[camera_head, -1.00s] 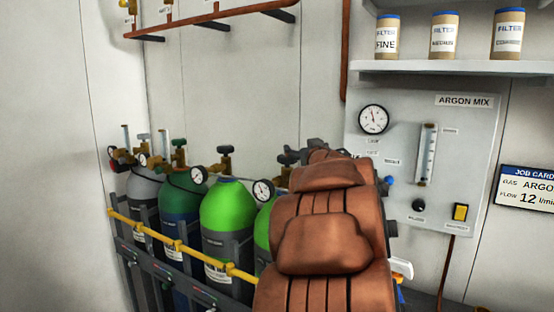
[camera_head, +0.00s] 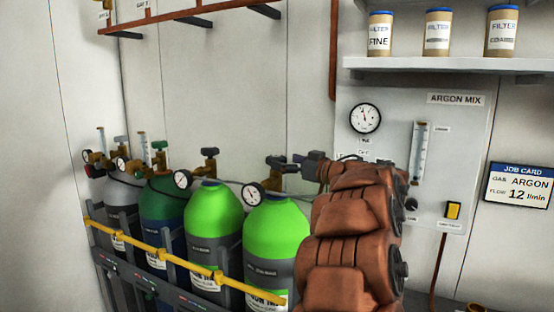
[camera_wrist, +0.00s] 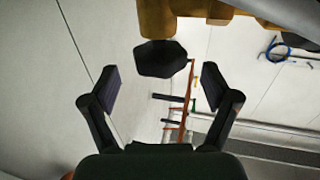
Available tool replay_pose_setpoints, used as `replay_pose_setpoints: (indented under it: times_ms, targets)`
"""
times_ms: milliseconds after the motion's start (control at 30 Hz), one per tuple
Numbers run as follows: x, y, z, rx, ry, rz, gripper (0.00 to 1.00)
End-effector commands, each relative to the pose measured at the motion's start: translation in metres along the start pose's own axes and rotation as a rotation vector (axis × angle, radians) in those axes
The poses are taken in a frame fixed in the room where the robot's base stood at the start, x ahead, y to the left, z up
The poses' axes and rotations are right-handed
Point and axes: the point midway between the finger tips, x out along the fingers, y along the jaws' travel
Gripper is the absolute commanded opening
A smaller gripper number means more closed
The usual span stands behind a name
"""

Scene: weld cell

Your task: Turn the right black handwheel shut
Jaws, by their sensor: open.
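The right black handwheel (camera_head: 276,160) tops the valve of the right bright green cylinder (camera_head: 270,225). In the wrist view the black handwheel (camera_wrist: 160,58) sits below a brass valve body, ahead of and between my open fingers, with clear space on both sides. My gripper (camera_wrist: 160,86) is empty. In the head view my gripper (camera_head: 300,159) is close beside the right handwheel, partly hidden by my brown-covered arm. A second black handwheel (camera_head: 209,152) is on the bright green cylinder to the left (camera_head: 213,215).
A yellow rail (camera_head: 170,258) runs before the cylinders. Pressure gauges (camera_head: 253,194) stick out beside the valves. A dark green cylinder (camera_head: 160,212) and a grey one stand further left. The argon panel (camera_head: 455,150) and filter shelf (camera_head: 450,64) are at right.

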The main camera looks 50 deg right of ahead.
Motion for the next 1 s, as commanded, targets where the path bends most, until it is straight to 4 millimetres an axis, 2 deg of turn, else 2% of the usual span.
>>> replay_pose_setpoints:
  times_ms: [100, 300, 700, 1000]
  targets:
    - [0.018, -0.001, -0.001, 0.002, 0.001, -0.004, 0.86]
    - [0.038, 0.001, 0.000, 0.001, 0.000, 0.002, 0.86]
    - [0.043, 0.002, 0.000, 0.000, 0.002, 0.005, 0.85]
    - [0.042, 0.003, 0.000, 0.000, 0.002, 0.005, 0.54]
